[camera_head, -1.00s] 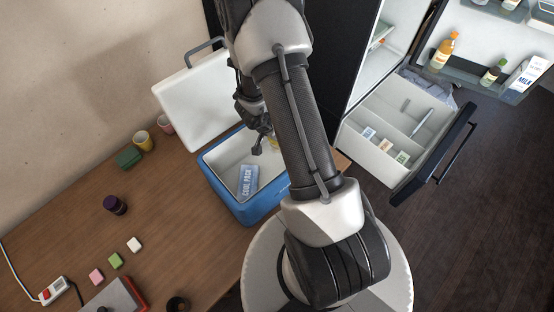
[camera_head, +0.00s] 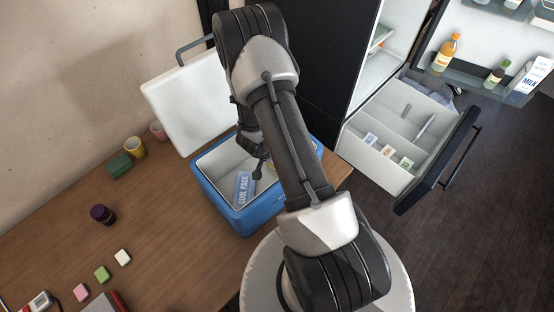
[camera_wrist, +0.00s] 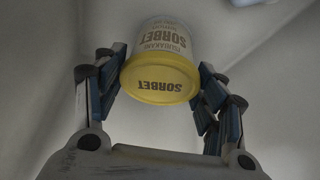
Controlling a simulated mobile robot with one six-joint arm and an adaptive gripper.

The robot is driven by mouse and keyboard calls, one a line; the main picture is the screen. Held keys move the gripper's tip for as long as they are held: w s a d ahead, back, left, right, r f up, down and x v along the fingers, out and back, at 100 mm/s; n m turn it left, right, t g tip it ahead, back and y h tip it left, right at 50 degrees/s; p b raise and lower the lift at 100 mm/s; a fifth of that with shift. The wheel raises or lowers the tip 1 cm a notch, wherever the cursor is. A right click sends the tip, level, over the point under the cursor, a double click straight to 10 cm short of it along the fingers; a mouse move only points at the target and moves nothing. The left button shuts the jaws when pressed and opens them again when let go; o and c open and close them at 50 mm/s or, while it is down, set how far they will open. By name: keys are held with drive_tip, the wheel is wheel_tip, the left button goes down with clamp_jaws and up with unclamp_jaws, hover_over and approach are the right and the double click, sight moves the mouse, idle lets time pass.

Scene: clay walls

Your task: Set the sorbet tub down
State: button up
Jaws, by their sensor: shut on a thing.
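The sorbet tub (camera_wrist: 165,60), white with a yellow lid marked SORBET, is held between the two fingers of my gripper (camera_wrist: 160,85) in the wrist view. Pale cooler walls surround it there. In the head view my gripper (camera_head: 261,165) is down inside the open blue cooler (camera_head: 240,219), and my arm hides most of the tub. A blue-and-white cool pack (camera_head: 243,188) lies in the cooler, left of my gripper. I cannot tell whether the tub touches the cooler floor.
The cooler's white lid (camera_head: 190,105) stands open behind it. A fridge drawer (camera_head: 400,140) is pulled out at right, holding small cartons.

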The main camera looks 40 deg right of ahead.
drive_tip(key=shift+f, duration=0.2)
drive_tip(key=o, duration=1.2)
drive_tip(key=shift+r, duration=0.1)
